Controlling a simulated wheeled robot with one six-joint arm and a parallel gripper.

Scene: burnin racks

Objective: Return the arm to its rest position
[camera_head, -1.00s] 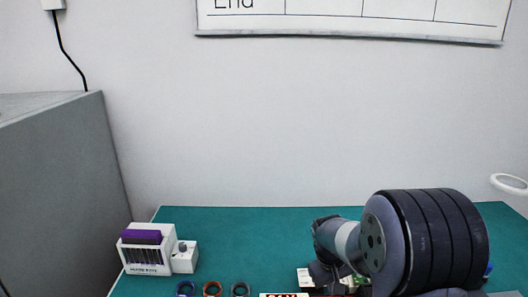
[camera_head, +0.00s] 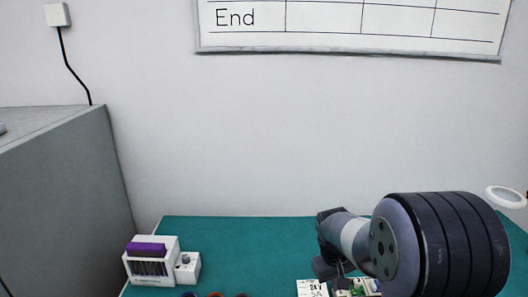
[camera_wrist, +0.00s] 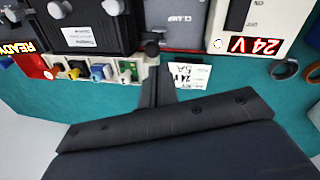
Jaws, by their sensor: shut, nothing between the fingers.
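My gripper (camera_head: 336,275) is at the lower right of the head view, beyond the large dark rounded links of my arm, pointing down over the green bench. In the wrist view its dark fingers (camera_wrist: 158,84) are together with nothing between them. A white card (camera_wrist: 188,75) with 24 and 5A print lies close beside the fingertips; I cannot tell whether they touch. The card also shows below the gripper in the head view (camera_head: 312,288).
A white box with a purple top (camera_head: 150,262) stands at left. A grey cabinet (camera_head: 60,190) borders the bench.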

